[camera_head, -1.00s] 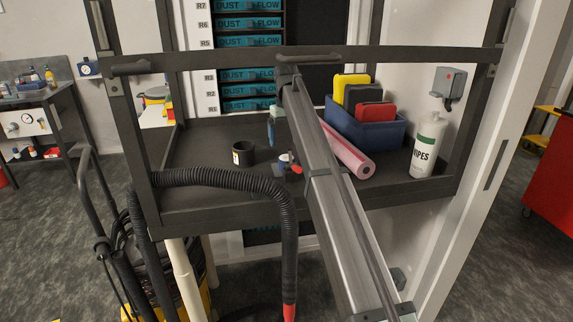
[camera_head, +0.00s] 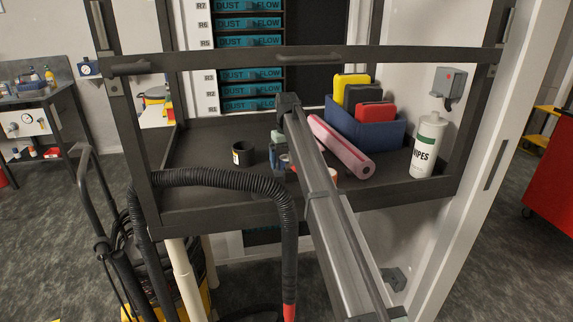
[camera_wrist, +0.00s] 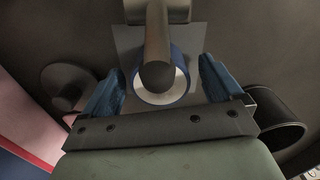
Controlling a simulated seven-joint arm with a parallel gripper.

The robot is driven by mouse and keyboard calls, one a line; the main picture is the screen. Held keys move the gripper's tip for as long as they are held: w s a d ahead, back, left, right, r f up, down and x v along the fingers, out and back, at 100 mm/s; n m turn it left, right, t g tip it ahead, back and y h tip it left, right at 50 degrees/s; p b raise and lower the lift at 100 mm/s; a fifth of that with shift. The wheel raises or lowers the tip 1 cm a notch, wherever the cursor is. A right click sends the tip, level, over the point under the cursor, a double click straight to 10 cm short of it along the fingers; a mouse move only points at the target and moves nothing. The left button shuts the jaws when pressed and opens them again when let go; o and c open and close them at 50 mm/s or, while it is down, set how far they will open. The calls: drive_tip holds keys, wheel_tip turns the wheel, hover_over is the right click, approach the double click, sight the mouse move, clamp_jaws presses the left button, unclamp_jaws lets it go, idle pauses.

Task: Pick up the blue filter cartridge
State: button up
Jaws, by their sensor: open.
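The blue filter cartridge appears to be the round piece with a blue rim and pale face (camera_wrist: 179,88) in the wrist view. A dark rounded cylinder (camera_wrist: 157,45) covers its middle; I cannot tell whether it belongs to it. My gripper (camera_wrist: 162,78) is open, with one blue finger on each side of the cartridge. Gaps show beside the rim, and I cannot tell the height between them. In the head view my gripper (camera_head: 281,158) is low over the dark shelf, and the cartridge is hidden or not distinguishable behind it.
A black cup (camera_head: 243,154) stands left of my gripper on the shelf (camera_head: 205,150). A pink roll (camera_head: 343,150) lies to the right, before a blue bin (camera_head: 372,132) with yellow, black and red cases. A wipes bottle (camera_head: 427,148) stands far right. A dark frame bar (camera_head: 230,208) edges the front.

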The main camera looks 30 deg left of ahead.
drive_tip(key=c, duration=1.2)
drive_tip(key=shift+r, duration=0.15)
